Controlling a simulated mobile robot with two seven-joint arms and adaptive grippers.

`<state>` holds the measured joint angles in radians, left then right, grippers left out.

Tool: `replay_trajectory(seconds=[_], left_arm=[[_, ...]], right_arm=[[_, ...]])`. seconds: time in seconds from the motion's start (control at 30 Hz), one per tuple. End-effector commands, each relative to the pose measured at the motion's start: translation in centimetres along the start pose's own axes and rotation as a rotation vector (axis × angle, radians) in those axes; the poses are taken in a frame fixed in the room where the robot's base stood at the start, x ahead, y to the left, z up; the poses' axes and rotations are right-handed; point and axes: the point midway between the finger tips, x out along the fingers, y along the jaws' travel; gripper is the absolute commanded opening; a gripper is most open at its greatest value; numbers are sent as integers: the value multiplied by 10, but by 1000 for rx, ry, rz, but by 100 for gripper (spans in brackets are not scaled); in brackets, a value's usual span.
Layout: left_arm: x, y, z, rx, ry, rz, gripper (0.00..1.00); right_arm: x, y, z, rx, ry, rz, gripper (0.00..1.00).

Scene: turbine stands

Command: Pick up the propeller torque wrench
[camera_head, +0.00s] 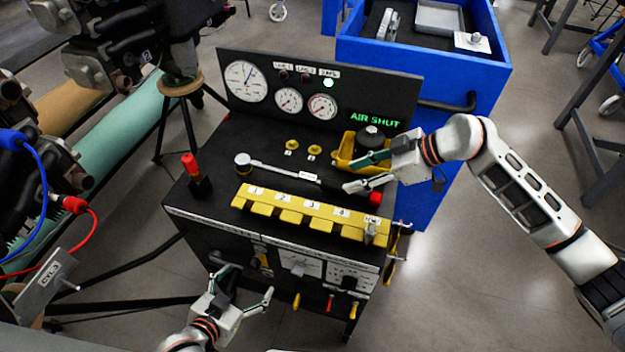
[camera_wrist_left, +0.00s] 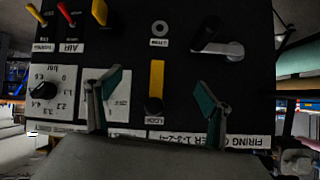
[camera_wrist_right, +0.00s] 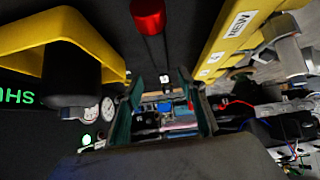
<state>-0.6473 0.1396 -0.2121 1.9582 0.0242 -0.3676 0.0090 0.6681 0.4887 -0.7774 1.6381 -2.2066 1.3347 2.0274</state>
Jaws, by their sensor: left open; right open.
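The torque wrench (camera_head: 285,171) lies on the black console top, with its silver round head at the left and its dark handle running right to a red end. My right gripper (camera_head: 362,172) is open over the handle end; its lower finger hides part of the handle. I cannot tell whether they touch. In the right wrist view the red end (camera_wrist_right: 148,14) and dark shaft show beyond the open fingers (camera_wrist_right: 160,100), with nothing between them. My left gripper (camera_head: 243,284) is open and empty in front of the console's front panel, also in the left wrist view (camera_wrist_left: 157,85).
A yellow numbered block row (camera_head: 300,212) runs in front of the wrench. A yellow bracket with a black knob (camera_head: 370,136) stands close to my right gripper. Gauges (camera_head: 288,100) rise at the back. A red-topped post (camera_head: 190,163) stands left. A blue cart (camera_head: 430,70) is behind.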

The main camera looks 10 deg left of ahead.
Motion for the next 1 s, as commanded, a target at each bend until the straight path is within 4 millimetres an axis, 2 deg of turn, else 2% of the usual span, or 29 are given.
replay_trajectory(seconds=[0.17,0.43,0.7,1.0], left_arm=[[0,0,-1,0,2,0,80],[-2,0,-5,-1,5,0,80],[-2,0,-6,-1,6,0,80],[-2,0,-5,-1,4,0,80]], right_arm=[[6,4,12,42,-54,-4,40],[33,0,11,40,-51,-6,40],[69,-4,11,41,-51,-5,40],[75,-3,12,38,-51,-3,40]])
